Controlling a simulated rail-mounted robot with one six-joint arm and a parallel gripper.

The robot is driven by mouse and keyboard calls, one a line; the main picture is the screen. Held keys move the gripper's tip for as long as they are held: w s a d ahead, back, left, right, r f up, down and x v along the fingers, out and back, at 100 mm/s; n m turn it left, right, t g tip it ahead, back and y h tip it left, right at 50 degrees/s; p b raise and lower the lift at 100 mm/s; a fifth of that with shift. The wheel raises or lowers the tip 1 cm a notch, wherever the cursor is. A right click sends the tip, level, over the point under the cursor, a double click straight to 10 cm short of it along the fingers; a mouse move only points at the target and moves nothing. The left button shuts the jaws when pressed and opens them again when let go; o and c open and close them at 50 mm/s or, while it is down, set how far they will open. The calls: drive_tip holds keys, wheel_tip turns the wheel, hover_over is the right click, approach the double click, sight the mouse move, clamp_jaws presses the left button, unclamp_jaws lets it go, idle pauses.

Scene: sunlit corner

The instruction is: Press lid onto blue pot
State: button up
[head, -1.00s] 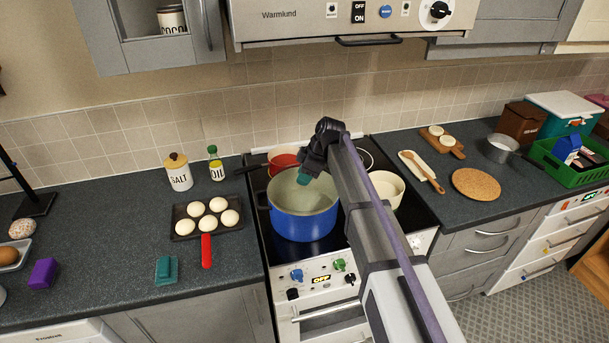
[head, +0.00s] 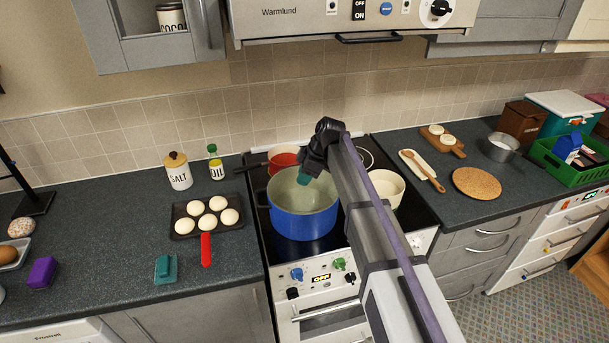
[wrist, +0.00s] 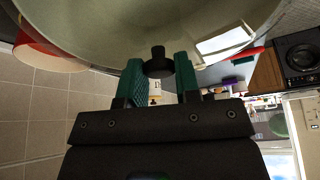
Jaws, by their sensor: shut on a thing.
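The blue pot (head: 300,224) stands on the front of the hob, with a handle showing at its left. A pale, shiny lid (head: 286,192) lies across its top; whether its rim is fully seated I cannot tell. In the wrist view the lid (wrist: 110,30) fills the top, with a window reflection on it and a black knob (wrist: 157,62) at its middle. My gripper (head: 305,179) is over the pot's top. In the wrist view its teal fingers (wrist: 158,84) are shut on the lid's knob.
A red pan (head: 284,160) stands behind the pot and a cream pot (head: 388,188) to its right. A tray of white buns (head: 182,226) with a red handle lies on the left counter. A salt jar (head: 179,174) and oil bottle (head: 216,168) stand behind it.

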drive_tip(key=shift+f, duration=0.2)
idle(0.5)
drive_tip(key=o, duration=1.1)
drive_tip(key=shift+o, duration=0.5)
drive_tip(key=o, duration=0.4)
drive_tip(key=shift+r, duration=0.15)
wheel_tip(320, 180, up, 7)
drive_tip(key=p, duration=0.7)
